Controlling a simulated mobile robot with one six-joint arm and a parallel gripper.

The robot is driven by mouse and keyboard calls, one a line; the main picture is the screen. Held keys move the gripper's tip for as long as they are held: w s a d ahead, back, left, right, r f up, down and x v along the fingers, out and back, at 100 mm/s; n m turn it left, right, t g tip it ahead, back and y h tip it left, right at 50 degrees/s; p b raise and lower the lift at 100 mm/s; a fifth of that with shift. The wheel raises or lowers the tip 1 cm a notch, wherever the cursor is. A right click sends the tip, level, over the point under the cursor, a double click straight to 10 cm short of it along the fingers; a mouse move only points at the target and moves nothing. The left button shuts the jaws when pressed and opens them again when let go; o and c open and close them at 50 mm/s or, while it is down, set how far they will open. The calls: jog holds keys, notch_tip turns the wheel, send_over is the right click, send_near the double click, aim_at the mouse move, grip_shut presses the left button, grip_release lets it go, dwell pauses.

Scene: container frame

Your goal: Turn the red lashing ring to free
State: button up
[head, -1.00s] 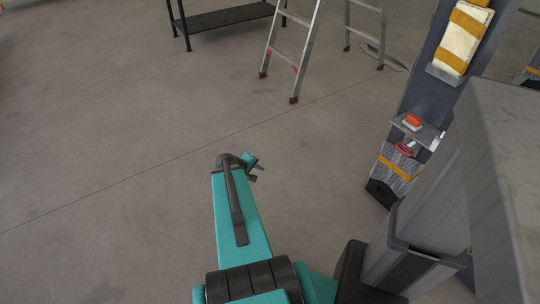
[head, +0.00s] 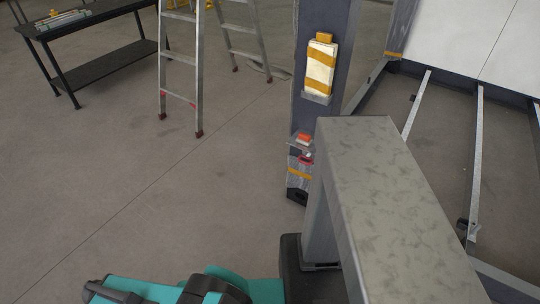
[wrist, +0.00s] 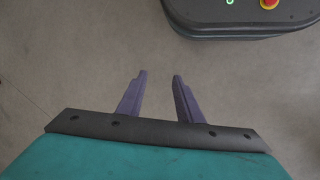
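The red lashing ring (head: 305,160) is a small red shape low on the dark upright post of the container frame, in the head view. It sits just under a small ledge and is partly hidden by a grey beam in front; how it is turned is too small to tell. My gripper (wrist: 157,76) shows in the wrist view with two purple fingers apart and nothing between them, above bare floor. It is far from the ring and out of sight in the head view.
A grey beam (head: 375,190) stands close on the right. A red-orange block (head: 304,137) lies on the ledge above the ring. A yellow-banded white pad (head: 320,66) hangs higher on the post. A ladder (head: 182,60) and dark table (head: 95,30) stand behind. Floor at left is clear.

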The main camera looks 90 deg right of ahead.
jog(key=s+a+r+g+p, duration=0.1)
jog(key=s+a+r+p, duration=0.1)
jog(key=a, duration=0.4)
jog(key=s+a+r+n+g+y+p, duration=0.1)
jog(key=s+a+r+p, duration=0.2)
jog(key=a, duration=0.4)
jog(key=s+a+r+n+g+y+p, duration=0.1)
jog(key=s+a+r+p, duration=0.1)
jog(key=s+a+p, duration=0.2)
jog(key=a, duration=0.2)
jog(key=shift+a+r+p, duration=0.25)
jog(key=shift+a+p, duration=0.05)
jog(key=shift+p, duration=0.1)
jog(key=shift+c, duration=0.2)
